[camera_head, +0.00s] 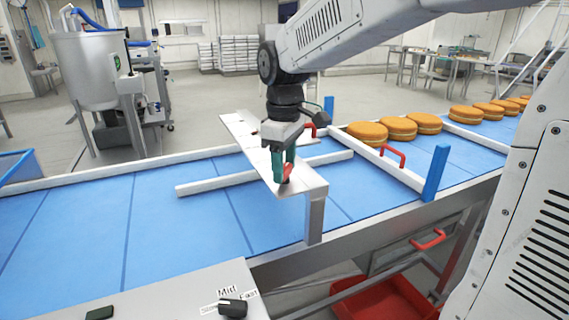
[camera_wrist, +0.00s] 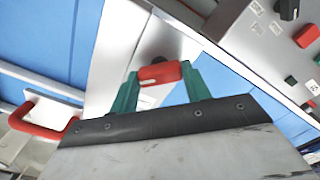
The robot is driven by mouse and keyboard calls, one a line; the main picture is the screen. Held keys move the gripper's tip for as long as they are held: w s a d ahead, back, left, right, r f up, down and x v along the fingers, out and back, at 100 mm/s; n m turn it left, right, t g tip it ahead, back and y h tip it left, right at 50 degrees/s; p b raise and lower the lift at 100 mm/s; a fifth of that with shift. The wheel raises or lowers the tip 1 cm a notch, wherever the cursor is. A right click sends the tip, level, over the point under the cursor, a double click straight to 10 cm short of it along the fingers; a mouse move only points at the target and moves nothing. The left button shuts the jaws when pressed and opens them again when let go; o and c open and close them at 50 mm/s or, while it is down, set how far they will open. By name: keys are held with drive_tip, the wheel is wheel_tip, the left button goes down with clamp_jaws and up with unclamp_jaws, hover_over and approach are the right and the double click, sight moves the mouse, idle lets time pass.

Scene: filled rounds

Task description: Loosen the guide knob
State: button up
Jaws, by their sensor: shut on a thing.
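The guide knob (camera_wrist: 160,73) is red and sits on top of the metal bridge plate (camera_head: 308,187) that spans the blue conveyor. In the wrist view it lies between the two green fingers of my gripper (camera_wrist: 158,85), which is shut on it. In the head view my gripper (camera_head: 284,170) reaches straight down to the plate, and the red knob (camera_head: 286,172) shows partly behind the fingers. A white guide rail (camera_head: 205,186) lies along the belt under the bridge.
Filled rounds (camera_head: 398,128) stand on the belt at the right, beside a gate with a red handle (camera_head: 396,155) and blue posts (camera_head: 436,172). A speed dial (camera_head: 232,307) is on the front panel. A red bin (camera_head: 385,298) sits below the conveyor. The belt at left is clear.

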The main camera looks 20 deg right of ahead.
drive_tip(key=n, duration=0.4)
drive_tip(key=shift+n, duration=2.8)
drive_tip(key=shift+o, duration=0.2)
drive_tip(key=o, duration=1)
drive_tip(key=shift+c, duration=0.2)
drive_tip(key=shift+r, duration=0.1)
wheel_tip(320, 180, up, 8)
drive_tip(key=shift+f, duration=0.15)
